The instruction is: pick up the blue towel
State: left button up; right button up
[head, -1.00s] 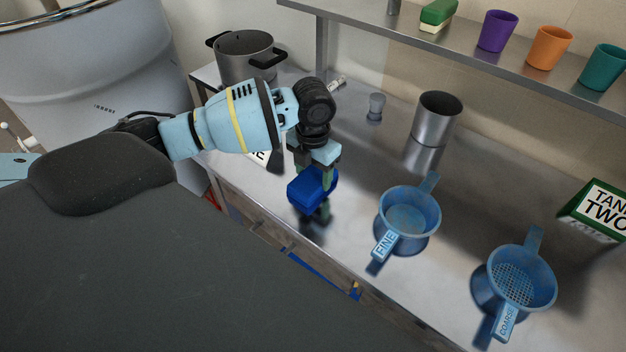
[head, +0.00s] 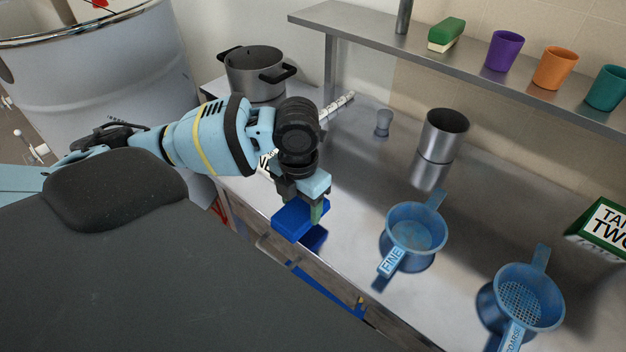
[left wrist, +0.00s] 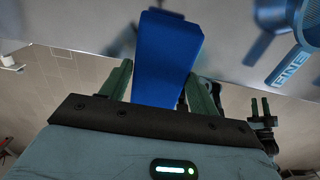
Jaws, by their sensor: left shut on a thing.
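The blue towel (head: 292,222) is a folded block in the fingers of my left gripper (head: 302,208). In the head view it is held over the front edge of the steel counter, with its dark reflection below it on the metal. In the left wrist view the towel (left wrist: 167,55) stands between the two green fingers of my left gripper (left wrist: 160,85), which is shut on it.
On the counter (head: 345,185) stand a blue strainer marked FINE (head: 416,232), a COARSE strainer (head: 529,298), a metal cup (head: 441,135) and a pot (head: 254,75). A shelf (head: 470,62) above holds several cups and a green sponge (head: 446,32).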

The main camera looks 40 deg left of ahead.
aim_at(283, 227)
pick_arm(q)
jog(key=s, duration=0.4)
jog(key=s+d, duration=0.1)
jog(key=s, duration=0.1)
jog(key=shift+s+r, duration=0.3)
jog(key=shift+s, duration=0.1)
